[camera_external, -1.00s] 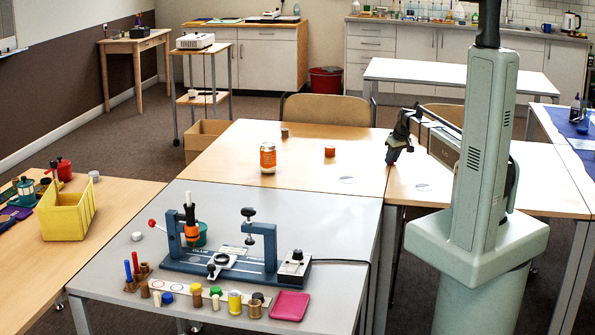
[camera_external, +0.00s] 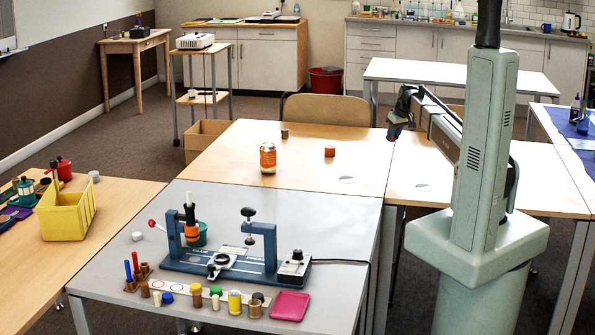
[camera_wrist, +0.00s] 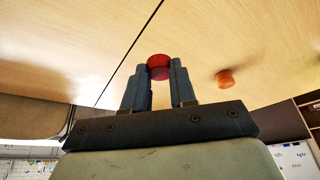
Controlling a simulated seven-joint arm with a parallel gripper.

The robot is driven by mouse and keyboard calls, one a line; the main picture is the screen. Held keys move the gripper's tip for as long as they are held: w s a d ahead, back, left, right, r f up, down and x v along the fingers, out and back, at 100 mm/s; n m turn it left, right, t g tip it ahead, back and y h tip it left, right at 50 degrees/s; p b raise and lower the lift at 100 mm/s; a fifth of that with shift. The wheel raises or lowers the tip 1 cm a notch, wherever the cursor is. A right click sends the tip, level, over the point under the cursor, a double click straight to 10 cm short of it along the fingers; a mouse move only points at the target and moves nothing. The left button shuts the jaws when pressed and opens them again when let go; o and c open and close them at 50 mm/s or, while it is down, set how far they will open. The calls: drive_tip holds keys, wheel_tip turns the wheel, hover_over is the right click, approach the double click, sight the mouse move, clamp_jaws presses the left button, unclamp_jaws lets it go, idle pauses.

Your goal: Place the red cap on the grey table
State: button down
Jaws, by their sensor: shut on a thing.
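My gripper (camera_external: 394,131) is above the wooden tables at the right, beyond the grey table (camera_external: 343,225). In the wrist view my gripper (camera_wrist: 160,75) is shut on a red cap (camera_wrist: 159,61), which sits between the two fingertips. The cap is above the wooden surface. In the external view the cap is too small to make out clearly. The grey table stands in front, with bare room at its right side and back.
An orange-red cap (camera_external: 330,151) lies on the wooden table, near a jar (camera_external: 268,158) and a brown cap (camera_external: 284,133). The grey table carries a blue clamp device (camera_external: 215,262), a pink tray (camera_external: 290,306) and several small bottles and caps. A yellow bin (camera_external: 68,216) stands left.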

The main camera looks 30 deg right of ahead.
drive_tip(key=shift+r+m, duration=0.1)
drive_tip(key=shift+m, duration=0.5)
drive_tip(key=s+a+m+h, duration=0.1)
drive_tip(key=s+a+m, duration=0.2)
drive_tip(key=s+a, duration=0.4)
drive_tip(key=s+a+r+n, duration=0.1)
drive_tip(key=a+n, duration=0.1)
drive_tip(key=a, duration=0.8)
drive_tip(key=s+a+r+n+y, duration=0.1)
drive_tip(key=a+n, duration=0.1)
drive_tip(key=a, duration=0.8)
drive_tip(key=shift+s+a+r, duration=0.15)
drive_tip(key=shift+s+a, duration=0.1)
drive_tip(key=shift+r, duration=0.1)
